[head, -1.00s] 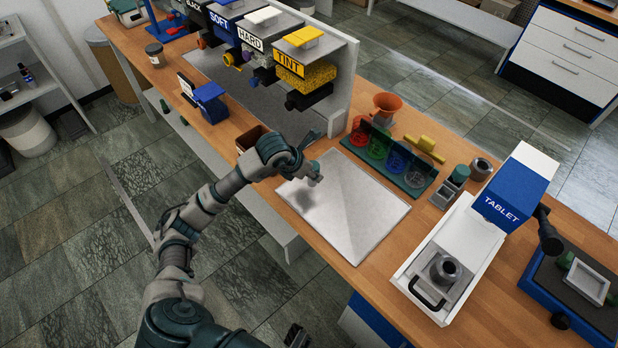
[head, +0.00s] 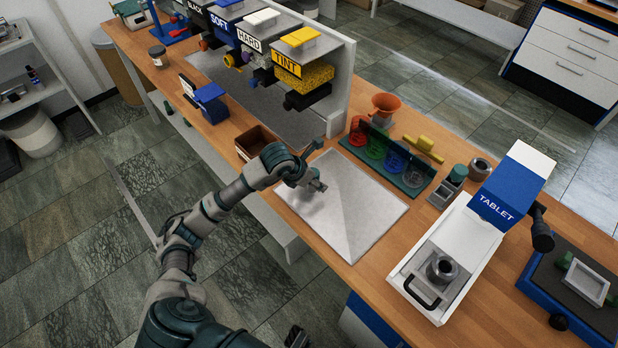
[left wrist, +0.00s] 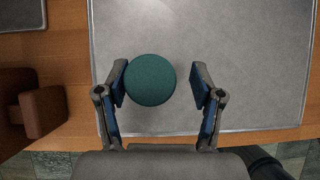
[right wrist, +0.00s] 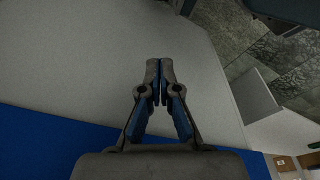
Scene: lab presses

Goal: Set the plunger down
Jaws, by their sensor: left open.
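The plunger shows from above as a round dark green top (left wrist: 150,80) in the left wrist view, over the grey mat (left wrist: 240,60). My left gripper (left wrist: 161,82) is open around it, with the left finger close beside the green top and a clear gap on the right. Whether that left finger touches it I cannot tell. In the head view my left gripper (head: 319,185) is low over the pale mat (head: 355,215), and the plunger is mostly hidden there. My right gripper (right wrist: 160,72) has its fingertips together with nothing visible between them.
A brown open box (head: 256,143) stands left of the mat. A rack of coloured cups (head: 385,158) is behind it, with an orange funnel (head: 385,106). The white TABLET press (head: 445,255) is to the right. The mat's front and right parts are clear.

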